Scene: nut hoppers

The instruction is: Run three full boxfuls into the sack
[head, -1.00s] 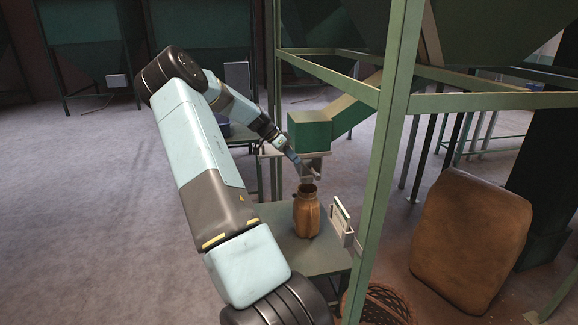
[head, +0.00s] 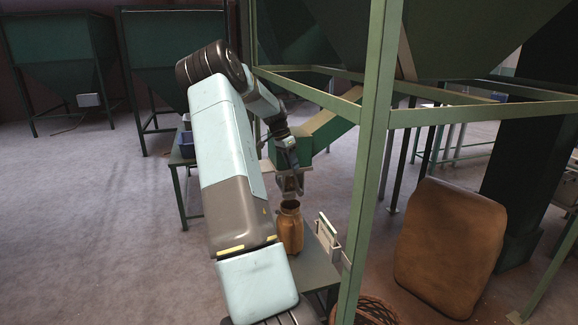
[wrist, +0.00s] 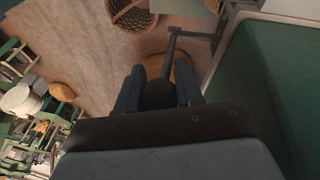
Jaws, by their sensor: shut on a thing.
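A small tan sack (head: 290,230) stands upright with its mouth open on a green table (head: 316,270) in the head view. A green box-shaped chute end (head: 304,148) is above and behind it, partly hidden by my arm. My gripper (head: 290,188) points down just above the sack's mouth, below the chute end. In the wrist view my gripper (wrist: 158,88) is shut on a dark rounded knob (wrist: 158,97). A thin dark bar (wrist: 172,48) runs beyond the fingers. Part of a tan shape (wrist: 183,68), likely the sack, shows behind them. The box's contents are not visible.
A green frame post (head: 366,150) stands right of the table. A pale bracket (head: 328,235) sits at the table's edge. A wicker basket (head: 366,312) and a large brown sack (head: 450,245) are on the floor at right. Open floor lies at left.

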